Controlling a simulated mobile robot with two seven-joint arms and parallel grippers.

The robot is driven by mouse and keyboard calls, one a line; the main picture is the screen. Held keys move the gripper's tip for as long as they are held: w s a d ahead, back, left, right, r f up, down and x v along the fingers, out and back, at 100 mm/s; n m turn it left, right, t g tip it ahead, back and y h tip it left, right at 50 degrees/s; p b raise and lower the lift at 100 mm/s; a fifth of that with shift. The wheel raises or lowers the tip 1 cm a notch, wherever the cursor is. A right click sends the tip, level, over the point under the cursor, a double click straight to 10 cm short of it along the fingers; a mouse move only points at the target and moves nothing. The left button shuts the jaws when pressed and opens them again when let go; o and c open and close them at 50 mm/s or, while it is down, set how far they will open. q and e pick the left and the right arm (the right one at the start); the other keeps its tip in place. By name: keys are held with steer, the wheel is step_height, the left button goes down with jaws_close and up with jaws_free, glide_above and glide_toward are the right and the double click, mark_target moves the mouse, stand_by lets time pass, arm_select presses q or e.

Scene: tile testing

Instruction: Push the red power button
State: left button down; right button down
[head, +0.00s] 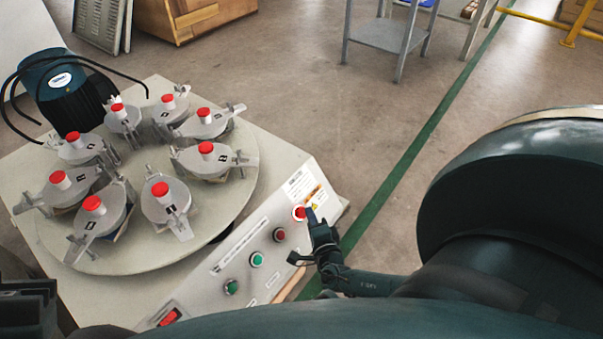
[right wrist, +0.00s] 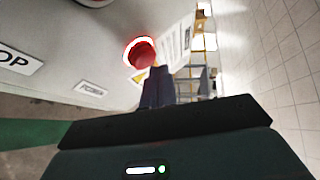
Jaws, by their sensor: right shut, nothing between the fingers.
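The red power button (head: 299,213) is at the upper right end of the sloped control panel (head: 215,282). In the right wrist view the button (right wrist: 143,54) has a bright white ring, and a POWER label (right wrist: 91,88) sits near it. My right gripper (head: 311,213) is shut and empty, its fingertips right beside the button. In the right wrist view the fingertips (right wrist: 156,76) overlap the button's lower edge; I cannot tell whether they touch it. A dark part at the lower left edge of the head view looks like my left gripper (head: 28,305); its fingers are not clear.
Along the panel sit a dark red button (head: 279,235), two green buttons (head: 257,259) and a red switch (head: 169,317). A round turntable (head: 135,245) carries several red-capped fixtures, with a dark motor (head: 70,90) behind. The floor (head: 330,120) right of the machine is open.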

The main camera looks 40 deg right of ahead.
steer(key=shift+w+a+f, duration=0.35)
steer(key=shift+w+a, duration=0.05)
steer(key=shift+w, duration=0.2)
stand_by(0.9)
steer(key=shift+s+r, duration=0.1)
steer(key=shift+s+a+r+p, duration=0.2)
steer(key=shift+s+r+p, duration=0.1)
steer(key=shift+s+p, duration=0.35)
steer(key=shift+s, duration=0.25)
steer(key=shift+a+f, duration=0.1)
steer(key=shift+s, duration=0.1)
steer(key=s+d+r+p, duration=0.1)
steer(key=s+r+p, duration=0.3)
steer(key=p, duration=0.1)
steer(key=shift+d, duration=0.35)
